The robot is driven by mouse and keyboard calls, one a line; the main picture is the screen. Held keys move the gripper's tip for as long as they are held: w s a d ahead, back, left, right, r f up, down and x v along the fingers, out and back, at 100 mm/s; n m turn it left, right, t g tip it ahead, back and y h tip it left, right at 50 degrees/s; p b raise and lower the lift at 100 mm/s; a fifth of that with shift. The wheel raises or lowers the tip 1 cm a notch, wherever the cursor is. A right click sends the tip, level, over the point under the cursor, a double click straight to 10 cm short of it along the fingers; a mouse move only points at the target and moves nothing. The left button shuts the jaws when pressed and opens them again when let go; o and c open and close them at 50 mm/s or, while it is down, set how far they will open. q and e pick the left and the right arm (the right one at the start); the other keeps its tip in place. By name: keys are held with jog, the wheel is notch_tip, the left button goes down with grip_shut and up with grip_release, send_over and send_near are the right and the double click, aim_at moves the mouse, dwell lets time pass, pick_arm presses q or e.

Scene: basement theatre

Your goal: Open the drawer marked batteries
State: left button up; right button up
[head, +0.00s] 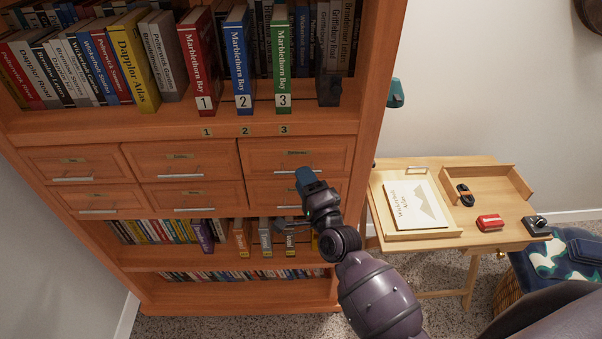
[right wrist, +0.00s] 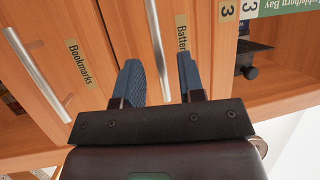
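The batteries drawer (head: 262,157) is the upper right one of the cabinet's two rows of drawers, and its front looks closed. The right gripper is open and empty. In the head view the right gripper (head: 306,176) is at this drawer's handle and covers part of it. My left gripper is not in view.
The Bookmarks drawer (right wrist: 85,95) lies directly below. Above, a shelf holds books, including red, blue and green volumes numbered 1, 2 and 3, and a dark bookend (head: 329,90). A wooden desk (head: 390,240) with a tray stands right of the cabinet.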

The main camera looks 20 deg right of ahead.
jog(key=shift+x, duration=1.05)
jog(key=shift+c, duration=0.5)
grip_shut()
